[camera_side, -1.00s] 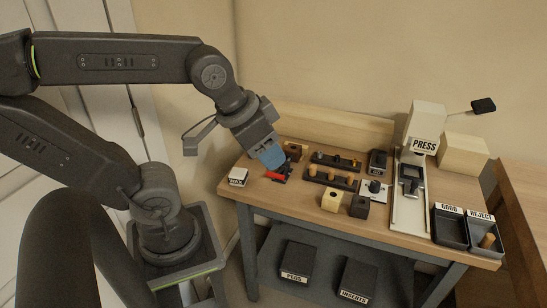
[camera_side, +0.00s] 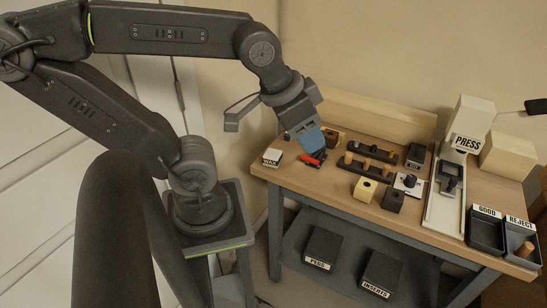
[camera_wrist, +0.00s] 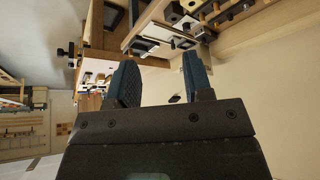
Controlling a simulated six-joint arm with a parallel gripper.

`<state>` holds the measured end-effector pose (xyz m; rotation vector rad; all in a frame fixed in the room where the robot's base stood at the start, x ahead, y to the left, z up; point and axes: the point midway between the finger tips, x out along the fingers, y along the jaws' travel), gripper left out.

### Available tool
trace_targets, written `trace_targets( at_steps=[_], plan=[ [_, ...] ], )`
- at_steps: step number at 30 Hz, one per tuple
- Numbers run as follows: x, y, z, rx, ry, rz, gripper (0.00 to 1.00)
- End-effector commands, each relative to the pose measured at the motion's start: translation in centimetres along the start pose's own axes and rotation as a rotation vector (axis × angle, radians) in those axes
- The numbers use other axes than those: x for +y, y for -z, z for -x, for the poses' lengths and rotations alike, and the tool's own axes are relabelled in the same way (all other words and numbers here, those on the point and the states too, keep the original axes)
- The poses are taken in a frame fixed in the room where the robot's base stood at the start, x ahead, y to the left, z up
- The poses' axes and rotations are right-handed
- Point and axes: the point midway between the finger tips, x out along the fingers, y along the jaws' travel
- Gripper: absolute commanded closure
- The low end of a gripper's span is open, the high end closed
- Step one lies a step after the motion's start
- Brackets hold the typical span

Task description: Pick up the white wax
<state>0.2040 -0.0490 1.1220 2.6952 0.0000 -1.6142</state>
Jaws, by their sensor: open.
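The white wax is a small white block (camera_side: 272,157) labelled WAX, sitting at the left end of the wooden bench top (camera_side: 300,181) in the side view. My gripper (camera_side: 311,150), with blue fingers, is to the right of the wax and apart from it, above a small red-and-black item (camera_side: 314,158). I cannot tell whether the fingers touch that item. In the wrist view my gripper (camera_wrist: 158,62) has its two fingers apart with nothing between them. I cannot make out the wax in the wrist view.
Dark peg racks (camera_side: 365,162), a pale block (camera_side: 366,189) and a dark block (camera_side: 393,198) stand right of my gripper. The press (camera_side: 467,140) and GOOD/REJECT trays (camera_side: 488,236) are farther right. PEGS and INSERTS bins (camera_side: 322,247) sit on the lower shelf.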

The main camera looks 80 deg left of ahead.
Motion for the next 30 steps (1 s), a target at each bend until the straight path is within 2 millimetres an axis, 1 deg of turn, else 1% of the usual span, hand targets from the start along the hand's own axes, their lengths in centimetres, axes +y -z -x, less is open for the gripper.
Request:
trace_targets(
  at_steps=[9, 11, 21, 27, 30],
  plan=[
    [0.00, 0.00, 0.00, 0.000, 0.000, 0.000, 0.53],
    [0.00, 0.00, 0.00, 0.000, 0.000, 0.000, 0.49],
    [0.00, 0.00, 0.00, 0.000, 0.000, 0.000, 0.17],
    [-0.02, 0.01, -0.01, -0.001, 0.001, -0.001, 0.17],
    [-0.51, 0.37, -0.38, -0.019, 0.017, -0.013, 0.17]
  ],
)
